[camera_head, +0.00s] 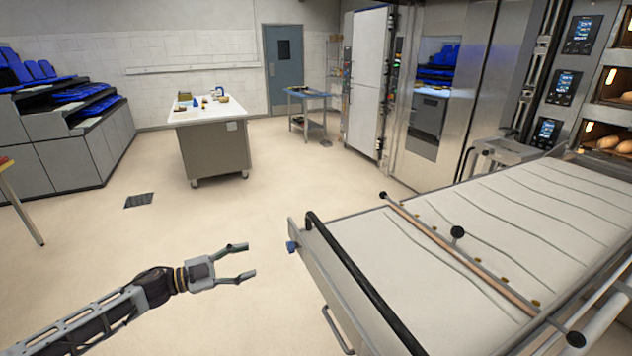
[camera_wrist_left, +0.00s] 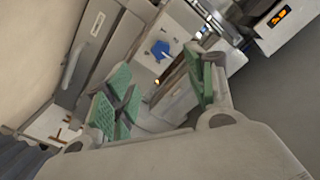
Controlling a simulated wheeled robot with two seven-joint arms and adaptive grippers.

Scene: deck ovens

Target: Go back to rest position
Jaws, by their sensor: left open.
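My left gripper (camera_head: 250,261) is open and empty in the head view. It is held out over the bare floor, to the left of the loader table. In the left wrist view its green-padded fingers (camera_wrist_left: 160,98) stand apart with nothing held between them. My right gripper is not in view.
The loader table (camera_head: 302,240) with a pale cloth top and a black rail fills the right side. Deck ovens (camera_head: 570,90) with bread stand behind it. A white-topped worktable (camera_head: 208,112) stands at the back. Floor (camera_head: 200,240) around my left gripper is clear.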

